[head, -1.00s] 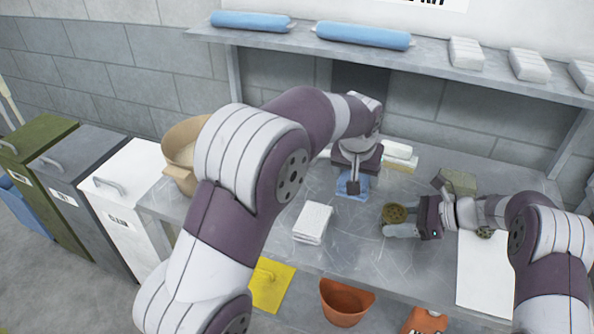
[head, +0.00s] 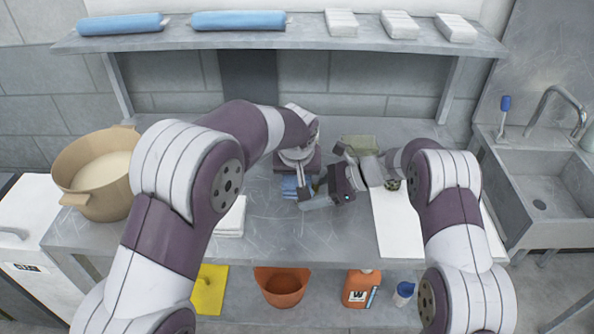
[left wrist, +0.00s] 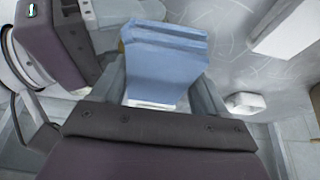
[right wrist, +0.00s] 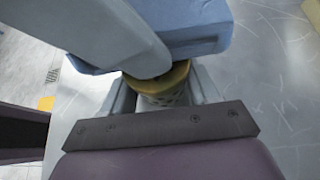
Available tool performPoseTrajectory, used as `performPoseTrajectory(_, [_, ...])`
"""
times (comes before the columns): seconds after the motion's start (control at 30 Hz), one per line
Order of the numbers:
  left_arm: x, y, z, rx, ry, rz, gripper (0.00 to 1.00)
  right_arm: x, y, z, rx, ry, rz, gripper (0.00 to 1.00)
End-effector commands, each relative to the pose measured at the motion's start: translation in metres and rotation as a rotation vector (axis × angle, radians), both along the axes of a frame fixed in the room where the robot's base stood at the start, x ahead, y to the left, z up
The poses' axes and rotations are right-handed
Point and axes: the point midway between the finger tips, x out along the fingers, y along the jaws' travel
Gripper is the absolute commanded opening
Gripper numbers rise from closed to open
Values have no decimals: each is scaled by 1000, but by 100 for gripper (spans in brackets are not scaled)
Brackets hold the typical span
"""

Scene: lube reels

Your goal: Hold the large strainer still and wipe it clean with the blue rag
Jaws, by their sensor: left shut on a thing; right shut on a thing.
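The blue rag (head: 289,186) is in my left gripper (head: 304,190), which is shut on it above the metal bench. The rag also fills the middle of the left wrist view (left wrist: 165,60). My right gripper (head: 318,200) is shut on the large strainer, a brassy perforated cup (right wrist: 165,92) seen between its fingers in the right wrist view. There the rag (right wrist: 190,25) and a left gripper finger lie over the strainer's rim, close against it; exact contact is unclear. In the head view the grippers mostly hide the strainer.
A stack of white cloths (head: 231,218) lies left on the bench, beside a large tan tub (head: 95,180). A white mat (head: 398,225) and a small round strainer-like piece (head: 391,184) are at right. A greenish block (head: 360,142) sits behind. A shelf (head: 290,42) overhangs.

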Motion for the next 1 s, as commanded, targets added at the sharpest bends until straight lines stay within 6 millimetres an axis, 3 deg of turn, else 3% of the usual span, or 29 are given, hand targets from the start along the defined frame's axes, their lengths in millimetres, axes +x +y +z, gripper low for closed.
performPoseTrajectory(1.0, [7, 0, -8, 0, -1, 1, 50, 0, 0, -1, 0, 2, 1, 42])
